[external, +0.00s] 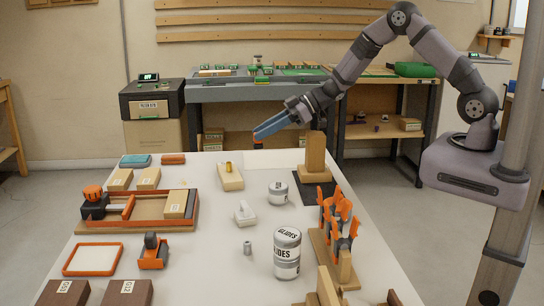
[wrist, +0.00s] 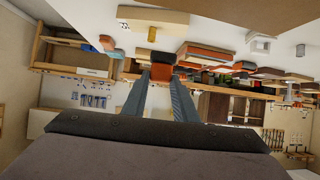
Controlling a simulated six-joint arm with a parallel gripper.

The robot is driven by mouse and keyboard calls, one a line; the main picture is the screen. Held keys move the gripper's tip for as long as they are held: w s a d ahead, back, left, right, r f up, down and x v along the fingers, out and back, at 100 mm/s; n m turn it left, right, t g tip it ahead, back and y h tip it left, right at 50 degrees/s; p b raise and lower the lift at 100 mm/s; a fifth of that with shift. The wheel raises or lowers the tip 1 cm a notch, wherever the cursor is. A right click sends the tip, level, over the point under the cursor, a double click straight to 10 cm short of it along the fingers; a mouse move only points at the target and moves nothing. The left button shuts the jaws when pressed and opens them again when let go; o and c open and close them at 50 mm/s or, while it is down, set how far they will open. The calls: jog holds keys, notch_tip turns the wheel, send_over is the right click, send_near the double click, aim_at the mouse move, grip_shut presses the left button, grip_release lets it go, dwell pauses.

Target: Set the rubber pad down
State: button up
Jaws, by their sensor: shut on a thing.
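My gripper (external: 268,129) is raised above the far end of the white table, its blue fingers pointing down to the left. In the wrist view, a small black and orange piece (wrist: 162,69) sits between my fingertips, and my gripper is shut on it. I take it to be the rubber pad, though its shape is hard to make out.
Below is a wooden block (external: 230,180) with a yellow cylinder. White cans (external: 287,255), an orange-framed tray (external: 93,259) and orange clips (external: 338,215) stand nearer. A pale sheet (external: 272,159) lies bare at the far edge.

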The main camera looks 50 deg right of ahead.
jog(key=w+d+f+b, duration=0.1)
jog(key=w+d, duration=0.2)
jog(key=d, duration=0.4)
jog(key=w+d, duration=0.2)
jog(key=d, duration=0.6)
jog(key=shift+m+t+h, duration=0.3)
jog(key=shift+m, duration=0.1)
jog(key=shift+a+f+p, duration=0.2)
jog(key=shift+f+p, duration=0.25)
jog(key=shift+f, duration=4.75)
jog(key=shift+f, duration=0.15)
jog(key=o, duration=1.1)
jog(key=shift+c, duration=0.2)
